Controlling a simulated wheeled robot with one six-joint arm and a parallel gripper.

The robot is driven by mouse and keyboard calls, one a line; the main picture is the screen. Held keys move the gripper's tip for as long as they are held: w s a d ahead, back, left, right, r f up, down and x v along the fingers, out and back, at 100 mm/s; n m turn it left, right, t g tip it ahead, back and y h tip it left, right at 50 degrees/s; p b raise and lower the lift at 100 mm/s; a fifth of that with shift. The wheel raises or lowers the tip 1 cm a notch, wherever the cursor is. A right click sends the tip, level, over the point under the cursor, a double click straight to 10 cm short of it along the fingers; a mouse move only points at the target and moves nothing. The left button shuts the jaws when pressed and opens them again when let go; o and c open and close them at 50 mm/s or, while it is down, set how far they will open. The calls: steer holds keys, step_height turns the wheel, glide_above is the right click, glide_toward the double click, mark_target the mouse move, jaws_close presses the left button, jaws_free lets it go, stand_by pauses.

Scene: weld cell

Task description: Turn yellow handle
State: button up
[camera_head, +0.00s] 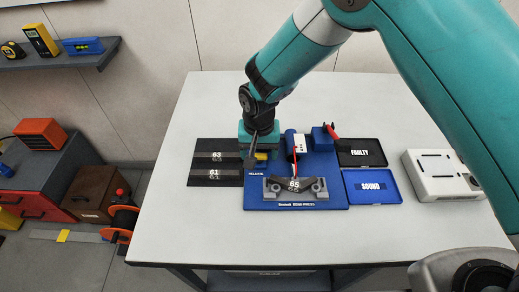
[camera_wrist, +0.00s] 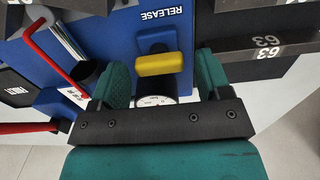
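The yellow handle (camera_wrist: 160,64) sits on a blue mount on the blue board, close to the word RELEASE. In the head view only a small part of the yellow handle (camera_head: 261,156) shows beside my gripper (camera_head: 250,158). In the wrist view my gripper (camera_wrist: 162,66) is open, with one teal finger on each side of the handle. A gap shows on the right of the handle; on the left the finger is very close, and I cannot tell whether it touches. A round gauge (camera_wrist: 153,101) is partly hidden behind the gripper's black bar.
The blue board (camera_head: 330,201) carries a clamped piece marked 65 (camera_head: 295,189) and a red lever (camera_head: 331,131). FAULTY (camera_head: 362,160) and SOUND (camera_head: 389,198) trays and a white box (camera_head: 450,187) stand right. The table's front is clear.

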steer(key=c, duration=0.7)
steer(key=shift+c, duration=0.2)
